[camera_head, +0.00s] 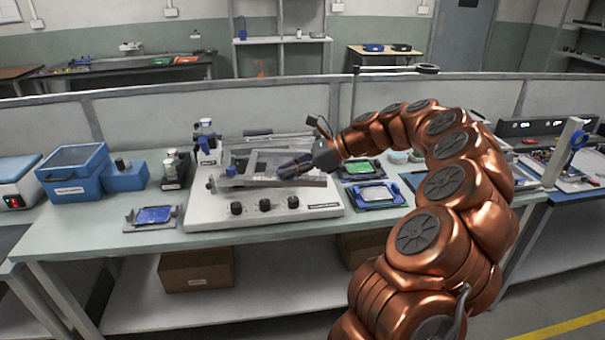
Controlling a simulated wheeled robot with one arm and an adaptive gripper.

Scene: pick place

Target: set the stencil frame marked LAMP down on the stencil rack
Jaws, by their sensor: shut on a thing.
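My gripper (297,167) is dark and reaches left over a light grey benchtop machine (265,209) with black knobs. No LAMP marking is readable at this size. I cannot pick out the stencil rack for certain. My arm covers part of the bench to the right.
A blue board in a holder (154,215) lies left of the machine. Blue boxes (73,173) stand further left. A low partition (150,115) runs behind the bench.

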